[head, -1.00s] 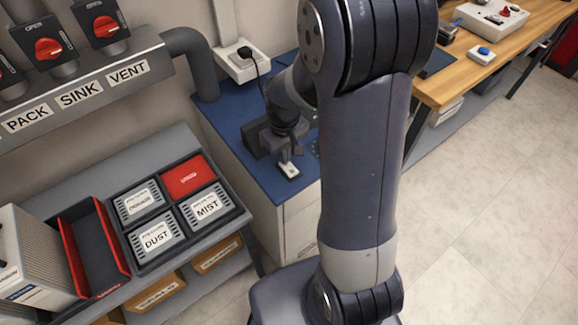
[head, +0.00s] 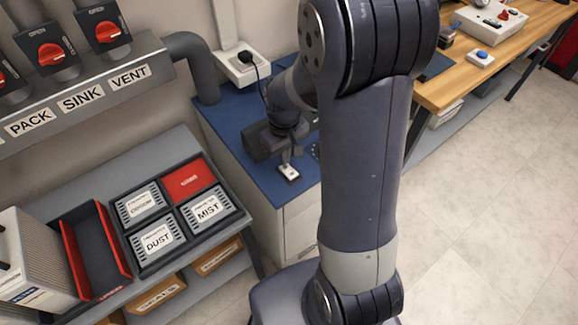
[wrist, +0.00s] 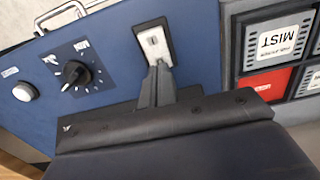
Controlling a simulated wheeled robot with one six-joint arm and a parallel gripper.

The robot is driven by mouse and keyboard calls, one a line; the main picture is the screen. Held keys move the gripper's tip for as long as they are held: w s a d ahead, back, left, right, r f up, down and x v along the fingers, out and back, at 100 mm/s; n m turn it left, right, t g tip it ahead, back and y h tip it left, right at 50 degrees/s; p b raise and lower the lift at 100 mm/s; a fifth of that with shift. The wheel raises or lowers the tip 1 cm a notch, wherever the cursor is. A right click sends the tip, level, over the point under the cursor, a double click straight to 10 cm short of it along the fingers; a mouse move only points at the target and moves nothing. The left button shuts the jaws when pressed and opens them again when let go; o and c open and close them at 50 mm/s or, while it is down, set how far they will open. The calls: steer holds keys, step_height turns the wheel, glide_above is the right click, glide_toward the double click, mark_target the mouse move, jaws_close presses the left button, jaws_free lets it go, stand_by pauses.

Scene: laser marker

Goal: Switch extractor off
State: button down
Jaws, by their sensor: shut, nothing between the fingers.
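A small switch with a pale plate (head: 289,172) sits on the blue cabinet top, just in front of my gripper in the head view. In the wrist view the switch (wrist: 153,45) has a light face with a dark surround. My gripper (wrist: 158,72) is shut and empty, its fingertips at the near end of the switch. Whether they touch it I cannot tell. My gripper (head: 287,154) is small in the head view. The switch's position, on or off, cannot be read.
On the blue panel, a black dial (wrist: 75,75) and a round pale button (wrist: 25,92) lie left of the switch in the wrist view. A tray of labelled cartridges (head: 243,213) stands beside the cabinet. A wall socket with a plug (head: 243,62) is behind.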

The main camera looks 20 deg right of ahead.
mark_target(285, 167)
step_height(285, 167, up, 5)
steer(key=p, duration=0.3)
stand_by(0.4)
step_height(285, 167, down, 7)
steer(key=b, duration=0.5)
steer(key=shift+r, duration=0.1)
steer(key=shift+r, duration=0.1)
